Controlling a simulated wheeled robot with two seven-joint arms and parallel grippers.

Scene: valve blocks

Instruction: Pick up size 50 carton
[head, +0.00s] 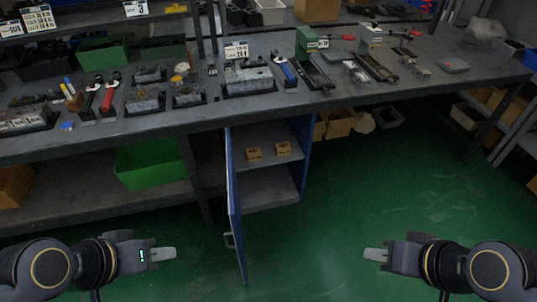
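Two small yellow-brown cartons stand on the upper shelf of the open blue cabinet under the bench: a left carton (254,154) and a right carton (283,148). Each has a dark mark on it, too small to read, so I cannot tell which is size 50. My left gripper (168,254) is at the lower left, well short of the cabinet. My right gripper (374,254) is at the lower right, also apart from everything. Both point inward toward each other. Neither shows anything held, and I cannot see the gap between the fingers.
The blue cabinet door (235,205) stands open toward me, on the cabinet's left side. A green bin (150,165) sits on the low shelf to the left. The bench top (130,125) above carries valve blocks and tools. Green floor (390,190) to the right is clear.

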